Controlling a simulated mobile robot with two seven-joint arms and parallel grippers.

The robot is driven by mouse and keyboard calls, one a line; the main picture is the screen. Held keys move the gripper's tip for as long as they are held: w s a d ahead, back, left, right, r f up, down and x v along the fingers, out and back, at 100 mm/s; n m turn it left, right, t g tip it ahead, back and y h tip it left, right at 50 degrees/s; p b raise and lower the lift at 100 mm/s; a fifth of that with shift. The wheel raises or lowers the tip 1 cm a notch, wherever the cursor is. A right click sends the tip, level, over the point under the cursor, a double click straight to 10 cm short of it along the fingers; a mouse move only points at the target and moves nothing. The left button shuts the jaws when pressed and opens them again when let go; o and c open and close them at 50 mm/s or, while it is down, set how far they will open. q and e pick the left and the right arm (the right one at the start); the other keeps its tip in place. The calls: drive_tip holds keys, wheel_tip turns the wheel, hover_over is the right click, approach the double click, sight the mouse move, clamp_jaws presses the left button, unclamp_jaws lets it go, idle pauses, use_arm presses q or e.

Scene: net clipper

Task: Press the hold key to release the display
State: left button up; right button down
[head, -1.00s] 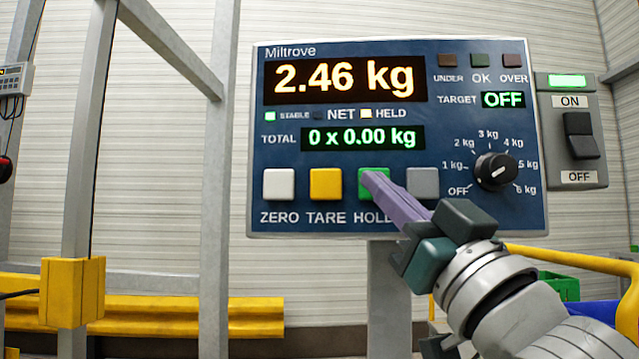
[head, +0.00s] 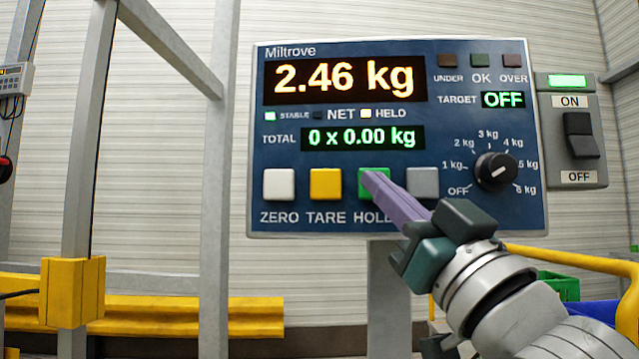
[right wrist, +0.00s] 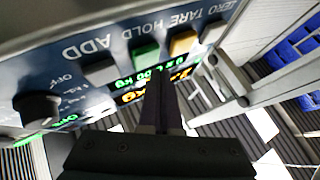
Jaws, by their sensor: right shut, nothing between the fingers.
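The blue Miltrove display panel (head: 440,130) faces me. Its main readout (head: 343,79) shows 2.46 kg in amber, and the HELD lamp (head: 366,114) is lit pale. The green hold key (head: 372,182) sits above the HOLD label, between the yellow tare key and the grey key. My right gripper (head: 369,178) is shut and empty, its purple fingertips over the green key in the head view. In the right wrist view the fingers (right wrist: 160,80) point toward the green key (right wrist: 146,53). Whether the tips touch it I cannot tell. My left gripper is not in view.
Beside the hold key are the white zero key (head: 279,184), the yellow tare key (head: 325,184) and a grey key (head: 423,182). A black dial (head: 496,172) sits at right. An ON/OFF switch box (head: 573,130) stands beside the panel. Grey posts rise at left.

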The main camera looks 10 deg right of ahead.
drive_tip(key=shift+w, duration=0.15)
drive_tip(key=shift+w+d, duration=0.15)
drive_tip(key=shift+w, duration=0.1)
drive_tip(key=shift+w+d, duration=0.1)
drive_tip(key=shift+w, duration=0.3)
idle(0.5)
idle(0.4)
drive_tip(key=shift+s+a+p, duration=0.25)
drive_tip(key=shift+s+p, duration=0.1)
drive_tip(key=shift+s, duration=0.45)
drive_tip(key=s+p, duration=0.1)
drive_tip(key=s, duration=0.1)
drive_tip(key=s+a+p, duration=0.1)
drive_tip(key=s, duration=0.2)
drive_tip(key=shift+a, duration=0.2)
